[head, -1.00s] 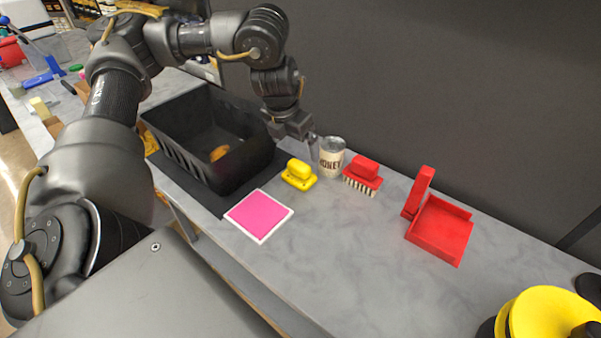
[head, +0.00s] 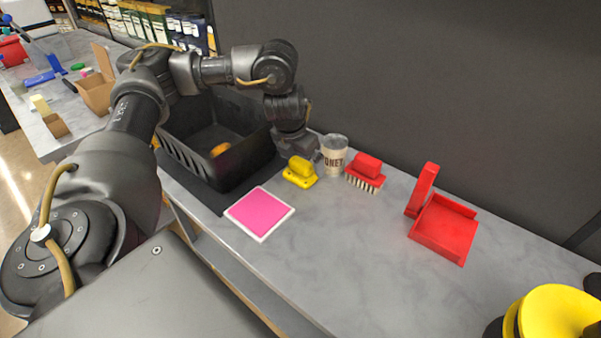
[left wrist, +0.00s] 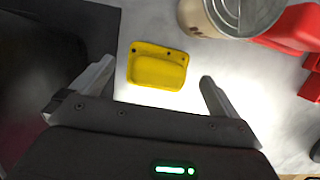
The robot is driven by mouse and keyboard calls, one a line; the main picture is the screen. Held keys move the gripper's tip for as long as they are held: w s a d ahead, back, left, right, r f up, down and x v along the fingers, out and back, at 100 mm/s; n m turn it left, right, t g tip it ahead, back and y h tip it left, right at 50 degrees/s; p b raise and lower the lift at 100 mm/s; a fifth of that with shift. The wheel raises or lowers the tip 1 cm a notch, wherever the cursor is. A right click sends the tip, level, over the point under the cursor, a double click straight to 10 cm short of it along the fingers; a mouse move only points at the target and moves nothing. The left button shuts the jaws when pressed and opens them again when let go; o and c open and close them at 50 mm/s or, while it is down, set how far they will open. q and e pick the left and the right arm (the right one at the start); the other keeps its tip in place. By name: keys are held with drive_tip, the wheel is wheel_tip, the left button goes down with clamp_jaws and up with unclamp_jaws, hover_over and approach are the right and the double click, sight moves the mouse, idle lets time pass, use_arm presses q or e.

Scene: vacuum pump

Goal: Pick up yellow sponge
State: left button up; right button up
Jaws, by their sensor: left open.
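The yellow sponge (head: 300,171) has a handle-like block on a flat base and lies on the grey counter, right of the black basket. In the left wrist view the yellow sponge (left wrist: 158,66) lies ahead of and between the two fingers. My left gripper (left wrist: 155,80) is open and empty, its fingers apart on either side of the sponge's width, and no contact shows. In the head view my left gripper (head: 297,150) is just behind the sponge, its fingers mostly hidden. My right gripper does not show.
A honey can (head: 334,157) stands close right of the sponge, then a red brush (head: 366,172) and a red dustpan (head: 443,228). The black basket (head: 190,158) with an orange item is on the left. A pink square (head: 260,213) lies in front. The counter's front middle is clear.

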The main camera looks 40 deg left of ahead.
sight(300, 161)
use_arm(q)
drive_tip(key=shift+x, duration=1.5)
drive_tip(key=shift+c, duration=0.3)
drive_tip(key=c, duration=0.9)
drive_tip(key=shift+r, duration=0.1)
